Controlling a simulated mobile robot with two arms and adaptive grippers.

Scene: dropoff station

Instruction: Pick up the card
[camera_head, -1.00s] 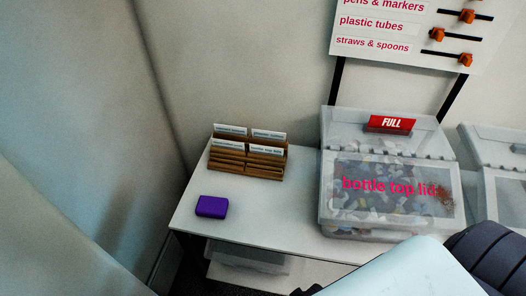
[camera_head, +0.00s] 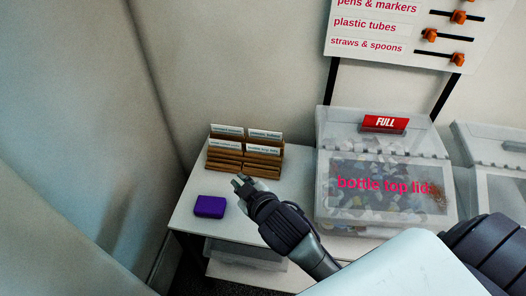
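Several white cards stand in a wooden stepped holder (camera_head: 246,160) on the white table. Each has printed text too small to read well; one card (camera_head: 265,150) stands in the front right of the group and another (camera_head: 226,146) in the front left. My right gripper (camera_head: 239,181) is over the table, in front of the holder and right of the purple block. It looks apart from the cards and holds nothing that I can see. Its fingers are small and dark, and their opening is hard to judge. My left gripper is not in view.
A purple block (camera_head: 209,207) lies on the table (camera_head: 187,220) at the front left. A clear lidded bin (camera_head: 330,205) of bottle top lids, with a red FULL sign (camera_head: 385,124), stands at right. A label board (camera_head: 390,40) hangs behind. A wall closes the left side.

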